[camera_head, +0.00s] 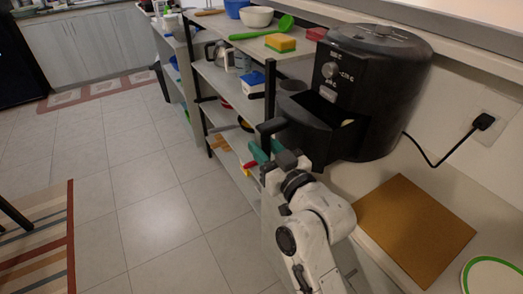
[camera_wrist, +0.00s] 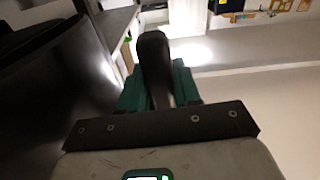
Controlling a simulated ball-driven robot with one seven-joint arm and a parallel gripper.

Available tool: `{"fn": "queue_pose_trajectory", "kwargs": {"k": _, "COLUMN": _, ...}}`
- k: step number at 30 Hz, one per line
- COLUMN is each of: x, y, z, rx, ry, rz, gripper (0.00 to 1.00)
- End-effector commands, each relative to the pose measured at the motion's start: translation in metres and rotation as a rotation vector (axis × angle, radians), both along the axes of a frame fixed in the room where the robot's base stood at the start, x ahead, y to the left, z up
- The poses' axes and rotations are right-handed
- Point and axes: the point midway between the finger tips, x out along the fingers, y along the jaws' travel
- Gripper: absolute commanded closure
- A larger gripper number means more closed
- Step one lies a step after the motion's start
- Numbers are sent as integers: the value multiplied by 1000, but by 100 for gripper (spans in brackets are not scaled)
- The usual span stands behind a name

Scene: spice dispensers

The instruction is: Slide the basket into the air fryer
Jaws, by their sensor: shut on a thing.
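The black air fryer (camera_head: 372,75) stands on the counter in the head view, with its dial on the front. Its black basket (camera_head: 322,140) is partly out at the front left, and its open top shows. A small pale thing (camera_head: 347,122) shows at the basket's inner edge. The basket handle (camera_head: 271,127) juts out to the left. My gripper (camera_head: 265,152), with green finger pads, is shut on this handle. In the wrist view the dark handle (camera_wrist: 153,60) stands between the green pads of my gripper (camera_wrist: 158,88). The basket's inside is mostly hidden.
A brown board (camera_head: 415,225) and a green-rimmed plate (camera_head: 492,275) lie on the counter at right. A power cord (camera_head: 432,160) runs to the wall plug. Shelves with a kettle (camera_head: 215,53), a yellow sponge (camera_head: 280,42) and bowls stand behind. Open tiled floor lies at left.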

Motion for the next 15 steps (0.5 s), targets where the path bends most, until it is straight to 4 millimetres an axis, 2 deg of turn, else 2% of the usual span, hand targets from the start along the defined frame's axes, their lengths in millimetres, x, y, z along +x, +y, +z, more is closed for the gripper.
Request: {"fn": "queue_pose_trajectory", "kwargs": {"k": 15, "x": 8, "y": -11, "z": 2, "rx": 0, "ry": -6, "rz": -2, "gripper": 100}}
